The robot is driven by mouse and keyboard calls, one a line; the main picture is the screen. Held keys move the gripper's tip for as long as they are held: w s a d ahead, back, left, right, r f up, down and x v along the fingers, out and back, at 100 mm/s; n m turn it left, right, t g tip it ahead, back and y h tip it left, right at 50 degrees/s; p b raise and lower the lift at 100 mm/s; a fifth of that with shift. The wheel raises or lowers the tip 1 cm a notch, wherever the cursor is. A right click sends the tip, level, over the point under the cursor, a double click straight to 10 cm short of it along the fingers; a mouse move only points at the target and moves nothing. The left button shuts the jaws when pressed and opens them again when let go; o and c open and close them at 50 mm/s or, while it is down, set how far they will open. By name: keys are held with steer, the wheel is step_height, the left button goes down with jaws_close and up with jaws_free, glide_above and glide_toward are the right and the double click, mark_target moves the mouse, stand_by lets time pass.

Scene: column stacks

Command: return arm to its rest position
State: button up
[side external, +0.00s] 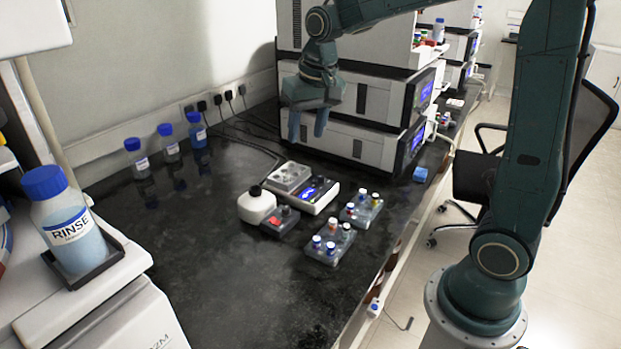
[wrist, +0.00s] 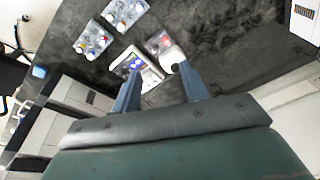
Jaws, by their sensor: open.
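My gripper (side external: 308,122) hangs in the air in front of the stacked instruments, above the far part of the black bench. In the wrist view my gripper (wrist: 160,92) shows two blue-grey fingers spread apart with nothing between them. My arm reaches across from its base at the right of the side view. My gripper touches none of these.
Two vial racks, the near one (side external: 330,245) and the far one (side external: 362,210), stand near the bench's right edge. Stacked instruments (side external: 350,138) are close behind my gripper. Several blue-capped bottles (side external: 168,143) stand along the wall. A rinse bottle (side external: 68,225) is at left. The front bench is clear.

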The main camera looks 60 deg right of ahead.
steer(key=s+a+r+n+t, duration=0.1)
steer(key=s+a+n, duration=0.1)
steer(key=s, duration=0.8)
steer(key=s+a+r+n+t, duration=0.1)
steer(key=s+a+n+t, duration=0.1)
steer(key=s, duration=0.9)
steer(key=shift+a+n, duration=0.6)
steer(key=shift+a, duration=0.15)
